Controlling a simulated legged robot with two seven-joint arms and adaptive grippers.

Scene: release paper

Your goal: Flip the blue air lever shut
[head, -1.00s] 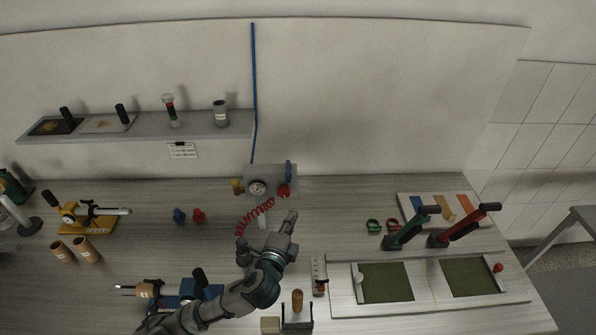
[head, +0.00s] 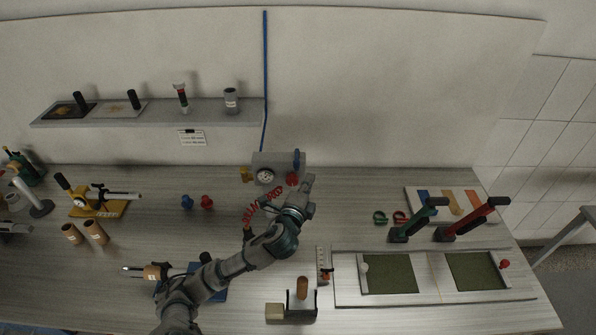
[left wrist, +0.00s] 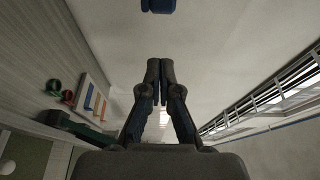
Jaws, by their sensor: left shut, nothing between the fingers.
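The blue air lever (head: 296,158) stands upright at the right end of the grey air panel (head: 279,158) at the back of the bench. A round gauge (head: 265,177) and a red knob (head: 292,179) are on the panel's front. My left gripper (head: 308,181) is shut and empty, just below and right of the lever, and appears apart from it. In the left wrist view the shut fingers (left wrist: 160,64) point up the picture, and a blue piece (left wrist: 158,5), likely the lever, shows at the top edge beyond them. My right gripper is not in view.
A red coiled hose (head: 262,207) hangs below the panel beside my left arm. A blue pipe (head: 265,80) runs up the wall. Green and red handled presses (head: 412,222) stand to the right. Blue and red knobs (head: 197,202) lie to the left.

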